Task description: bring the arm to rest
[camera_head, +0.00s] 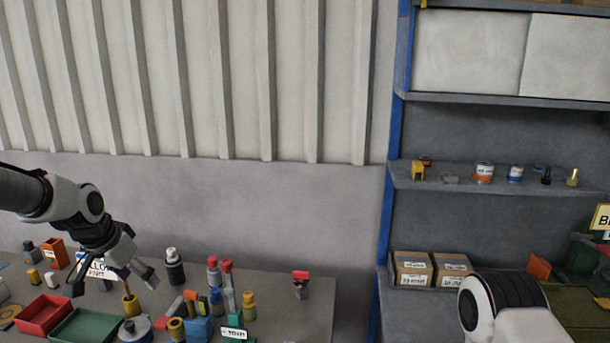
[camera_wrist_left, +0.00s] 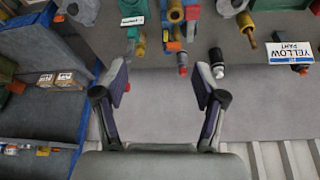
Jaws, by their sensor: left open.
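My left gripper (camera_head: 113,282) hangs over the left part of the grey workbench (camera_head: 300,318) in the head view, its fingers spread and pointing down. In the left wrist view its two fingers (camera_wrist_left: 162,85) stand wide apart with nothing held between them. I cannot tell the exact height of the fingertips above the bench. A white link of my right arm (camera_head: 510,312) shows at the lower right of the head view; its gripper is out of view.
Near the left gripper are a red tray (camera_head: 43,313), a green tray (camera_head: 88,330), a yellow-paint sign (camera_wrist_left: 291,53) and a black bottle (camera_head: 174,268). Several coloured tools and bottles crowd the bench's middle. A blue-framed shelf (camera_head: 383,215) with cardboard boxes (camera_head: 412,268) stands at right.

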